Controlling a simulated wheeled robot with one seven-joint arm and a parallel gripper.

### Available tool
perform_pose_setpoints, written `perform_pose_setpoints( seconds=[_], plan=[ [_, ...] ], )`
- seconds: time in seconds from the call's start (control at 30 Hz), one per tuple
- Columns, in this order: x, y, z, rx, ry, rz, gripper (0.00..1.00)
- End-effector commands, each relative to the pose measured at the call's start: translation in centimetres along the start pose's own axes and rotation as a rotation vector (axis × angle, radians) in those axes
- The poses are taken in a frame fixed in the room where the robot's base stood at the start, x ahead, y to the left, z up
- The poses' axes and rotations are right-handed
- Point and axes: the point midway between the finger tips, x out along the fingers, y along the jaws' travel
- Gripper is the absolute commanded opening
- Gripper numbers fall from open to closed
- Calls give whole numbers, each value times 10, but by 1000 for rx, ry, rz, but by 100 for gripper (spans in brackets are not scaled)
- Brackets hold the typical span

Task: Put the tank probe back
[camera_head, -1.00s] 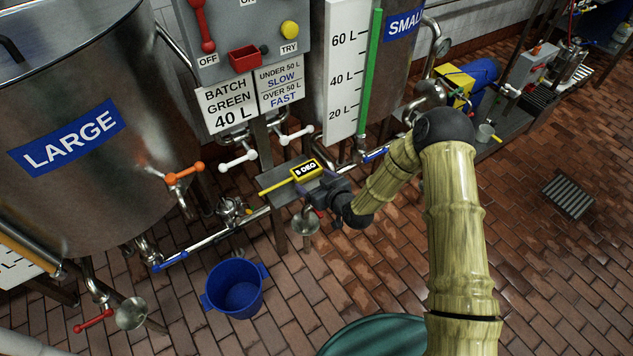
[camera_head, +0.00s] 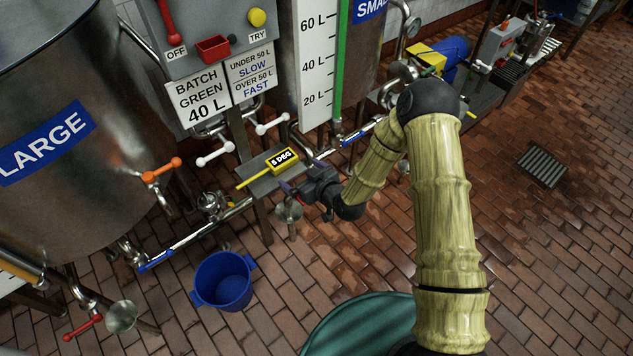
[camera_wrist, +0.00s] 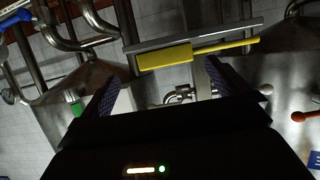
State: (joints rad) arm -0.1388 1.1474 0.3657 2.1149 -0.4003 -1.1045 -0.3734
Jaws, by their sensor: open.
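The tank probe (camera_head: 284,161) is a yellow body with a "5 DEG" display and a thin yellow rod pointing left. It lies on a narrow grey shelf (camera_head: 262,181) in front of the tanks. In the wrist view the probe (camera_wrist: 165,56) lies across the top middle along the shelf edge, its rod to the right. My gripper (camera_head: 290,189) is at the right front of the shelf, just short of the probe. Its two dark fingers (camera_wrist: 165,84) are apart with nothing between them. The probe appears beyond the fingertips, and I see no contact.
White-handled valves (camera_head: 215,153) and an orange-handled valve (camera_head: 161,170) stick out left of and behind the shelf. A red box (camera_head: 213,48) is on the grey panel. A blue bucket (camera_head: 222,282) stands on the floor. Steel pipes run below the shelf. The floor at right is mostly clear.

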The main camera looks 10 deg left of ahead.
Motion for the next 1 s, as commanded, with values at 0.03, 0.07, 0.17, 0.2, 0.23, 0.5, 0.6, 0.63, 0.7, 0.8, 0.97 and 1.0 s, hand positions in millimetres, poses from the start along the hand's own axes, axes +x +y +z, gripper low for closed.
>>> perform_pose_setpoints(
  seconds=[0.03, 0.07, 0.17, 0.2, 0.23, 0.5, 0.6, 0.63, 0.7, 0.8, 0.97, 1.0],
  plan=[
    [-11, 0, 0, 0, -2, 0, 100],
    [-17, 1, 0, 0, -2, 1, 100],
    [-36, 1, 0, -1, -2, 2, 100],
    [-44, 1, 0, 0, -2, 2, 100],
    [-50, 1, 0, 1, -2, 2, 100],
    [-79, 2, 0, 1, -1, 4, 100],
    [-81, 2, 0, 1, 0, 3, 100],
    [-81, 2, 0, 1, 0, 4, 100],
    [-80, 2, 0, 1, 0, 4, 100],
    [-80, 2, 0, 1, 0, 4, 100],
    [-80, 2, 0, 1, 0, 3, 100],
    [-80, 2, 0, 1, 0, 3, 100]
  ],
)
